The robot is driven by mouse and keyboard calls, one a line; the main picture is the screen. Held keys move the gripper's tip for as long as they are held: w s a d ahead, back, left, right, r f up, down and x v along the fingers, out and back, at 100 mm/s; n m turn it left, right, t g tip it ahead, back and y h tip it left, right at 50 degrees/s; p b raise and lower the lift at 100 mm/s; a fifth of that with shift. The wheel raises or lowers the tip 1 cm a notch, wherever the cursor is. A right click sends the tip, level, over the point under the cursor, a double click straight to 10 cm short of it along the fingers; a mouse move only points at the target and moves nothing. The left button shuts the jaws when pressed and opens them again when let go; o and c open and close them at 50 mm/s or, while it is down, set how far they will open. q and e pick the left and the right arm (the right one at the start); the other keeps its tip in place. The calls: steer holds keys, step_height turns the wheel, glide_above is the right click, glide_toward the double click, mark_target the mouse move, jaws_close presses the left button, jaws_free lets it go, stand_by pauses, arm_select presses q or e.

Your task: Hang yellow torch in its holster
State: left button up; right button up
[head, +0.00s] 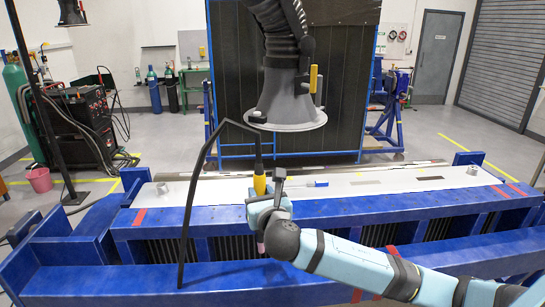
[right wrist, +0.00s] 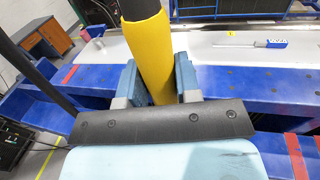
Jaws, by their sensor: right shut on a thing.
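The yellow torch (head: 259,184) is upright in my right gripper (head: 265,198), above the near side of the blue jig. In the right wrist view, its yellow grip (right wrist: 150,55) stands between the two fingers of my right gripper (right wrist: 152,85), which are shut on it. A bent black cable or rod (head: 195,180) runs from near the torch's top down to the left. I cannot make out a holster for certain. My left gripper is not in view.
The blue jig (head: 80,285) carries a long white plate (head: 350,183) with a blue-and-white tool (head: 308,183) on it. A grey extraction hood (head: 285,103) hangs just above and behind the torch. A welding machine (head: 85,120) stands at left.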

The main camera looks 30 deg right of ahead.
steer(key=s+a+f+n+y, duration=0.3)
steer(key=s+a+f+y, duration=0.2)
steer(key=a, duration=0.5)
steer(key=shift+s+f+t, duration=0.3)
steer(key=shift+s+f, duration=0.55)
steer(key=shift+s, duration=0.2)
